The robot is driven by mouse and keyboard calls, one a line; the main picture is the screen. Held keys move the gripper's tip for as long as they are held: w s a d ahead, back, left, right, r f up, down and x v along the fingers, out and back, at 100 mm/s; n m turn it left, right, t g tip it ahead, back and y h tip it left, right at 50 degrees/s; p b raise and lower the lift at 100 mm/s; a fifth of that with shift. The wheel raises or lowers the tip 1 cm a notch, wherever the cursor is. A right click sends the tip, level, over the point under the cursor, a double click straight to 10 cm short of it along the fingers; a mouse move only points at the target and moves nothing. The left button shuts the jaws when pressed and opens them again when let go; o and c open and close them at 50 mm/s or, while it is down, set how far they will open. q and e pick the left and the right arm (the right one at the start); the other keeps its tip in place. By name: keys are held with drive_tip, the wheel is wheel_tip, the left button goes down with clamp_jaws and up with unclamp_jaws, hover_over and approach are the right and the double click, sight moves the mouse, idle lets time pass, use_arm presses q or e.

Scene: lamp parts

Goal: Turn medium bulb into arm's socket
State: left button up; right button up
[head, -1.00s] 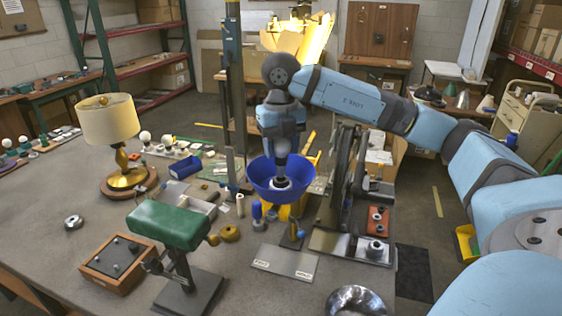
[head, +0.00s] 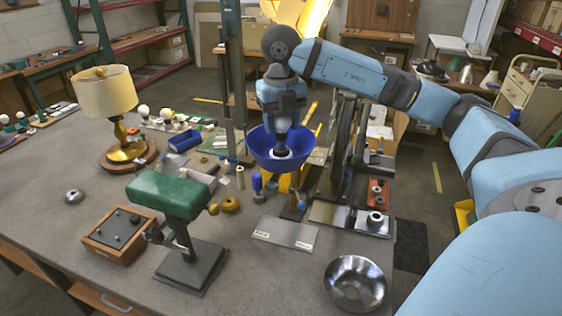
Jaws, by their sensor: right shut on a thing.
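A blue bowl-shaped shade (head: 262,152) opens upward near the middle of the head view, above the back edge of the table. My right gripper (head: 282,143) points straight down into it. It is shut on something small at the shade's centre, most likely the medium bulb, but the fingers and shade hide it. A pale ring shows just below the fingertips. The arm's socket is not clearly visible, so I cannot tell how the held thing sits in it. A yellow part (head: 284,184) shows under the shade. My left gripper is not in view.
Several white bulbs stand in a row (head: 167,114) at the back left, beside a lamp with a cream shade (head: 104,92). A green-padded stand (head: 170,195), a wooden box (head: 120,238) and a steel bowl (head: 355,282) are nearer. A dark metal frame (head: 345,160) rises close right of the shade.

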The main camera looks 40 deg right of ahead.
drive_tip(key=shift+f, duration=0.3)
drive_tip(key=shift+f, duration=0.1)
drive_tip(key=shift+f+b, duration=0.55)
idle(1.5)
drive_tip(key=shift+o, duration=1)
drive_tip(key=shift+c, duration=1)
drive_tip(key=shift+s+f, duration=0.1)
drive_tip(key=shift+f, duration=0.1)
